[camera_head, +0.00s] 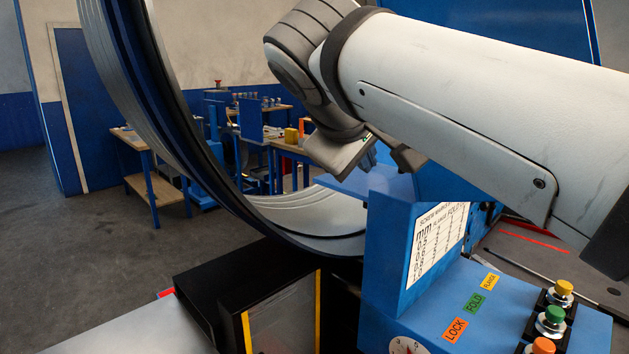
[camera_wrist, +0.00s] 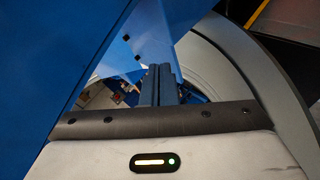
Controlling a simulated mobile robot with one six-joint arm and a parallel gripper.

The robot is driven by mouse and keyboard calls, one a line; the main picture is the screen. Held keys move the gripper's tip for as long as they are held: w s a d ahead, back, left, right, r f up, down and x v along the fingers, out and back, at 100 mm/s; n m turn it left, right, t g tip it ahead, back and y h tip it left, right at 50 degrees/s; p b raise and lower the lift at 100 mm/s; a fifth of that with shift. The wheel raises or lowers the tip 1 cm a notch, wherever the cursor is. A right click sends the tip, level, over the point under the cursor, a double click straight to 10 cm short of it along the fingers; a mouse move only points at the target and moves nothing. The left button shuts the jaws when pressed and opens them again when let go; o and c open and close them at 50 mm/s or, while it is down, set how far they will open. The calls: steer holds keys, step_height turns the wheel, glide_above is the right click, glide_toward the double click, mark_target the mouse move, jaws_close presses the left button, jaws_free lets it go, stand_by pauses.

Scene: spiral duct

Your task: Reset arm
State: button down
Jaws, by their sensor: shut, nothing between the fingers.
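My arm reaches in from the right across the head view and bends down at the wrist, above the blue machine (camera_head: 385,240). In the wrist view my gripper (camera_wrist: 160,72) shows as two dark blue fingers side by side, shut with nothing between them. In the head view the fingertips are mostly hidden behind the arm and the machine. A large metal duct ring (camera_head: 311,222) stands upright to the left of and behind the gripper. Its grey curved rim (camera_wrist: 262,80) shows right of the fingers in the wrist view, apart from them.
The machine's front panel has orange, green and yellow buttons (camera_head: 550,318) and labels for lock, fold and flange. A black box-like frame with a yellow edge (camera_head: 318,310) stands below the ring. Workbenches (camera_head: 155,190) stand behind. Grey floor (camera_head: 60,260) is open at left.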

steer(key=s+f+m+g+y+p, duration=0.1)
steer(key=s+f+m+g+y, duration=0.15)
steer(key=f, duration=0.75)
steer(key=m+g+p, duration=0.2)
steer(key=p, duration=0.1)
glide_toward(397, 295)
step_height(397, 295, down, 4)
steer(key=s+d+f+m+g+y+p, duration=0.1)
steer(key=s+d+f+m, duration=0.2)
steer(key=s+f, duration=0.4)
step_height(397, 295, down, 3)
steer(key=shift+d+g, duration=0.2)
steer(key=shift+g, duration=0.15)
steer(key=shift+w+m+y, duration=0.1)
steer(key=shift+m+y, duration=0.15)
